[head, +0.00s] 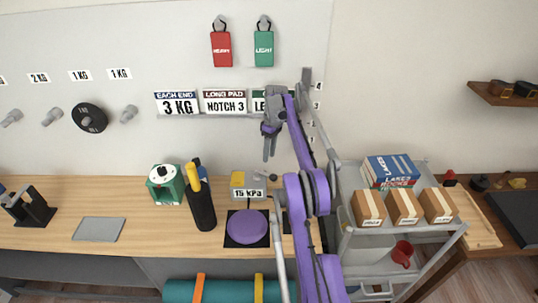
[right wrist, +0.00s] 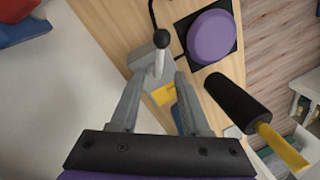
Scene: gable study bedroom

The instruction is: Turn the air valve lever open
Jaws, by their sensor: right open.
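A grey and yellow box with a "15 kPa" label (head: 248,193) stands on the desk in the head view. In the right wrist view a short pale lever with a black ball knob (right wrist: 161,40) rises from a grey body (right wrist: 150,66). My right gripper (head: 268,158) hangs above and behind the desk items in the head view, pointing down. It is open and empty; in the right wrist view its fingertips (right wrist: 164,74) are apart, with the lever showing just beyond them. I cannot tell the exact gap. My left gripper is not in view.
A purple round pad (head: 247,227) lies in front of the box. A black holder (head: 201,208) with a yellow stick stands to the left, beside a green box (head: 165,184). A cart (head: 384,240) with cartons is at the right. The desk's left part holds a grey plate (head: 99,229).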

